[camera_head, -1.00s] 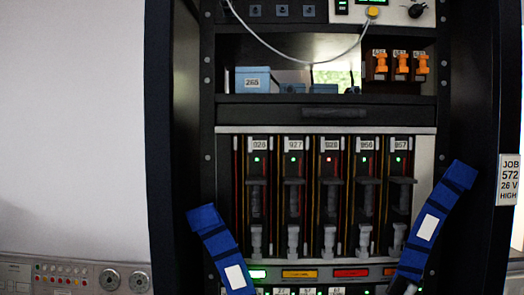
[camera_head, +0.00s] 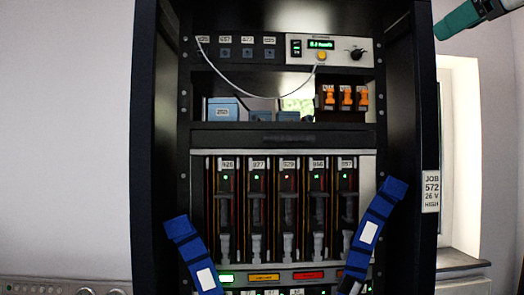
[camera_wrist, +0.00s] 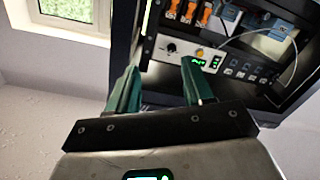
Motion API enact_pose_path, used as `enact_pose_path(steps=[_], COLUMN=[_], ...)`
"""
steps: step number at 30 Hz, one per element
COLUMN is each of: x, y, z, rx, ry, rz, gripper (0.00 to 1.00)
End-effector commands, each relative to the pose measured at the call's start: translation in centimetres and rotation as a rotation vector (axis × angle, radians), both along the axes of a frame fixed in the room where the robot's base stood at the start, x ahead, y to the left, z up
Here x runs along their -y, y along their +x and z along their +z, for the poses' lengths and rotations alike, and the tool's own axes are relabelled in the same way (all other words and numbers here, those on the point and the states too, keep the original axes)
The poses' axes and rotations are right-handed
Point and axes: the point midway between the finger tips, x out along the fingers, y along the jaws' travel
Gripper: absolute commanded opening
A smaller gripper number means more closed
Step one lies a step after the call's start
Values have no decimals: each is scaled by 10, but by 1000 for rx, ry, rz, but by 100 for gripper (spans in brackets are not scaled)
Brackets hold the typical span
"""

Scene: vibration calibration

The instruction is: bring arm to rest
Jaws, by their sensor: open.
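My gripper (camera_wrist: 158,90) shows in the wrist view with its two green fingers apart and nothing between them. Beyond the fingers is the upper part of the black rack, tilted in that view. In the head view the tip of my gripper (camera_head: 458,20) shows at the top right, to the right of the rack and apart from it. The rack (camera_head: 145,150) stands upright in the middle, with several numbered modules (camera_head: 287,205) in a row. A controller (camera_head: 330,50) with a green display, a yellow button and a black knob sits at its top right.
Orange-handled parts (camera_head: 346,97) and a blue box (camera_head: 222,108) sit on the rack's shelf. Blue straps (camera_head: 375,225) hang at both sides. A white cable (camera_head: 235,85) loops to the controller. A window (camera_wrist: 75,10) with a sill is beside the rack. A job label (camera_head: 431,191) is on its right side.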

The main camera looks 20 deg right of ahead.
Motion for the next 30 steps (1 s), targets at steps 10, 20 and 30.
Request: enact_pose_path(steps=[10, 20, 30], x=[24, 26, -15], y=[56, 127, 143], z=[-88, -269, -468], rx=[-80, -253, -480], ry=[145, 371, 544], rz=[39, 72, 61], gripper=[51, 51, 51])
